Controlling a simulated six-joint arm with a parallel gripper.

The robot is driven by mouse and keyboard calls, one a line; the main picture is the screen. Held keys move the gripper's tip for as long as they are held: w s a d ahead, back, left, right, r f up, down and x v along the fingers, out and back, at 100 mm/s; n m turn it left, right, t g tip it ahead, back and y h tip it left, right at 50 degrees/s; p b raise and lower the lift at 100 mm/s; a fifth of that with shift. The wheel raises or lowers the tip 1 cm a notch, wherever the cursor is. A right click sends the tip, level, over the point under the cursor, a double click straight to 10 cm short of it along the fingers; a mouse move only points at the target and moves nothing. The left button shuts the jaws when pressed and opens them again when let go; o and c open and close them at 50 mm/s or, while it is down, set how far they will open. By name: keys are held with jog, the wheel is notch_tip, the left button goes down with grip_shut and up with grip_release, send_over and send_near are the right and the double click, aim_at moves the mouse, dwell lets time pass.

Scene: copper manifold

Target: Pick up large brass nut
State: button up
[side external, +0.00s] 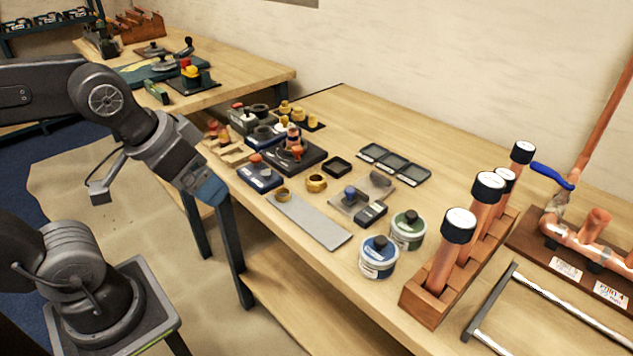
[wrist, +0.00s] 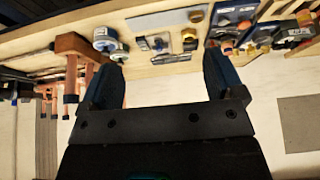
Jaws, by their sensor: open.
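A large brass nut (side external: 316,182) lies on the wooden bench beside a grey flat plate (side external: 310,219). A smaller brass ring (side external: 282,194) sits at the plate's far left end. In the wrist view, a brass piece that looks like the nut (wrist: 189,34) shows small between my fingers, beyond their tips. My gripper (side external: 207,192) hangs left of the bench's front edge, apart from the nut. In the wrist view my gripper (wrist: 165,68) has its two dark fingers wide apart with nothing between them. In the side view the fingertips are hard to make out.
Blue (side external: 379,257) and green-labelled (side external: 408,230) jars stand right of the plate. Copper pipes with black caps stand in a wooden rack (side external: 427,298). A dark block with fittings (side external: 297,155) and a blue box (side external: 261,175) lie left of the nut. A small black tray (side external: 337,166) is behind it.

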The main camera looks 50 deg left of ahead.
jog(key=m+g, duration=0.6)
jog(key=m, duration=1.2)
send_over(316, 176)
jog(key=s+d, duration=0.2)
notch_tip(316, 176, down, 5)
notch_tip(316, 176, down, 8)
jog(key=shift+a+f, duration=0.1)
jog(key=shift+a, duration=0.05)
jog(key=shift+w+f, duration=0.15)
jog(key=shift+f, duration=1.35)
jog(key=shift+w+f, duration=0.1)
jog(key=shift+f, duration=1.35)
jog(key=shift+c, duration=0.2)
